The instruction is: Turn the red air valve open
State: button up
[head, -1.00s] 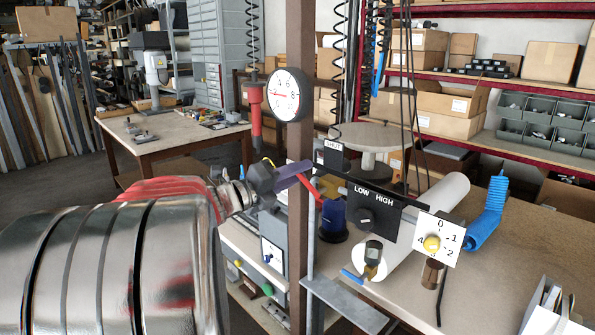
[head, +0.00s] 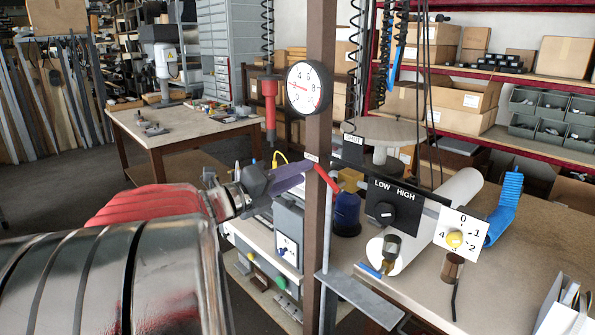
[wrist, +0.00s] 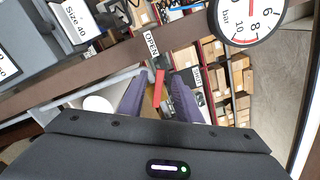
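The red valve lever (head: 326,180) slants down to the right beside the brown post, near a brass valve body (head: 350,179). In the wrist view the lever (wrist: 158,88) shows between the fingers in the picture. An OPEN label (wrist: 151,43) lies beyond its upper end, and a SHUT label (wrist: 196,77) lies to its right. My gripper (head: 309,169) has purple fingers that reach the post in the head view. The fingers stand apart around the lever's outline in the wrist view (wrist: 157,80). I cannot tell whether they touch it.
The brown post (head: 318,230) carries a pressure gauge (head: 309,88) just above the fingers. A red hanging tool (head: 269,105) is left of the post. A black LOW/HIGH panel (head: 391,203) and a white dial plate (head: 458,235) stand right. A grey shelf (head: 360,300) juts out below.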

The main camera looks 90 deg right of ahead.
jog(key=shift+w+a, duration=0.5)
jog(key=shift+c, duration=0.2)
